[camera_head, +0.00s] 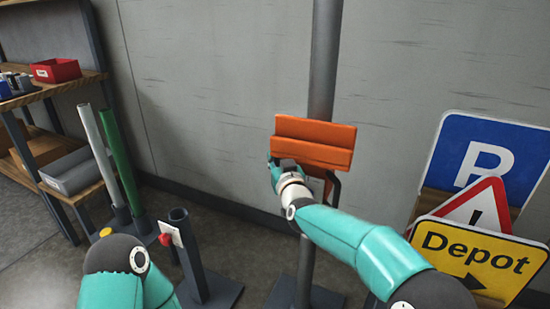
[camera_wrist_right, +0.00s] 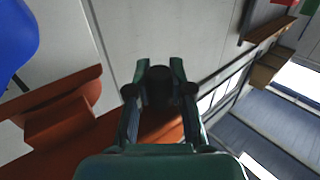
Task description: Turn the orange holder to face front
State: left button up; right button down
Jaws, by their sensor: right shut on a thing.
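The orange holder (camera_head: 313,143) is a ridged block mounted on a tall grey pole (camera_head: 323,60) in the middle of the head view. Its wide ridged face shows there, slightly tilted in the picture. My right gripper (camera_head: 274,168) is at the holder's lower left edge and shut on it; the exact contact is hard to see. In the right wrist view the fingers (camera_wrist_right: 160,84) close around a dark part, with the orange holder (camera_wrist_right: 60,112) to the left and below. My left arm shows at the lower left, but its gripper is out of view.
Blue P (camera_head: 488,150), red-edged warning (camera_head: 475,212) and yellow Depot (camera_head: 478,252) signs stand at right. Green (camera_head: 120,160) and pale (camera_head: 97,145) poles stand at left, near a short dark post (camera_head: 188,255). Shelves (camera_head: 55,90) hold bins. A wall is behind.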

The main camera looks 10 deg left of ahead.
jog(key=shift+w+d+r, duration=0.1)
jog(key=shift+d, duration=0.1)
jog(key=c, duration=1)
grip_release()
jog(key=shift+a, duration=0.1)
jog(key=v, duration=1.2)
jog(key=shift+f, duration=0.2)
